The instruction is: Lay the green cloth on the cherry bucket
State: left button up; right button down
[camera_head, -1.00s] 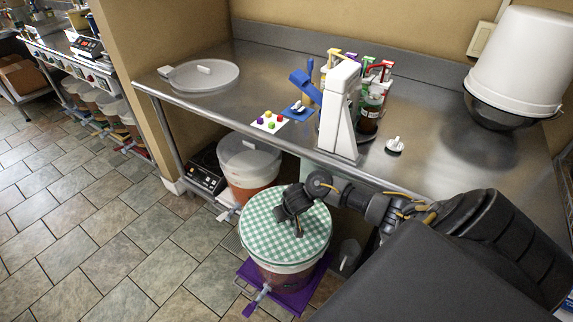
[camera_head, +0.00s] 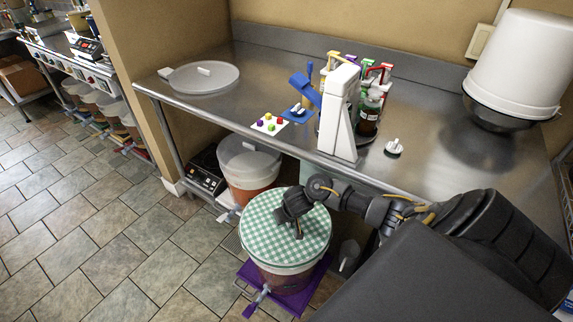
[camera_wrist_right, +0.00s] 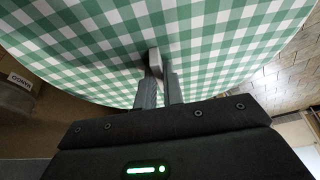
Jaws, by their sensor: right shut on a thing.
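The green-and-white checked cloth (camera_head: 265,222) lies flat across the top of a bucket (camera_head: 280,274) with dark reddish contents, which I take as the cherry bucket. The bucket stands on a purple base on the floor, in front of the counter. My right gripper (camera_head: 298,232) is over the cloth, shut on it near the middle. In the right wrist view the cloth (camera_wrist_right: 215,45) fills the upper part, and the gripper (camera_wrist_right: 158,62) fingers are close together at a small grey piece against it. My left gripper is not in view.
A second bucket (camera_head: 249,172) with a translucent lid and orange-red contents stands behind, under the counter (camera_head: 230,98). A loose round lid (camera_head: 203,77), a white dispenser (camera_head: 340,110) and bottles stand on the counter. Tiled floor at left is clear.

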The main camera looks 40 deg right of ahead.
jog(key=shift+p, duration=0.35)
jog(key=shift+f, duration=0.55)
dwell(0.7)
jog(key=shift+f, duration=0.2)
dwell(0.9)
jog(key=shift+f+p, duration=0.1)
jog(key=shift+p, duration=0.5)
dwell(0.8)
jog(key=c, duration=0.9)
grip_release()
